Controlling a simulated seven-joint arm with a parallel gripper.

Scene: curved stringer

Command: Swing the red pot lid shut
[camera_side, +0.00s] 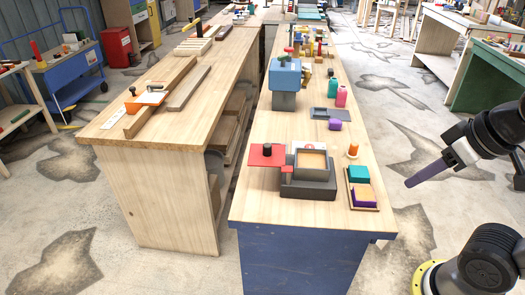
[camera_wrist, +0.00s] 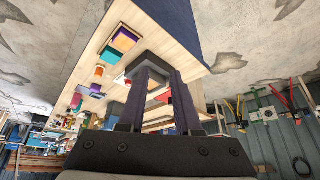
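The red pot lid (camera_side: 267,154) is a flat red plate with a black knob. In the side view it stands open, out to the left of the dark grey square pot (camera_side: 308,188), joined near a small red block at the pot's left corner. The pot's top is uncovered and shows a tan inside. My gripper (camera_side: 410,184) is in the air right of the bench, well apart from the lid and pot. In the wrist view its two dark fingers (camera_wrist: 162,72) are apart with nothing held between them. They partly hide the pot (camera_wrist: 150,62) and a red patch behind.
A tray with teal, tan and purple blocks (camera_side: 361,188) lies right of the pot, nearest my gripper. An orange peg (camera_side: 353,150) and a purple block (camera_side: 335,125) stand behind. A blue-grey box (camera_side: 285,80) is farther back. The bench's front strip is clear.

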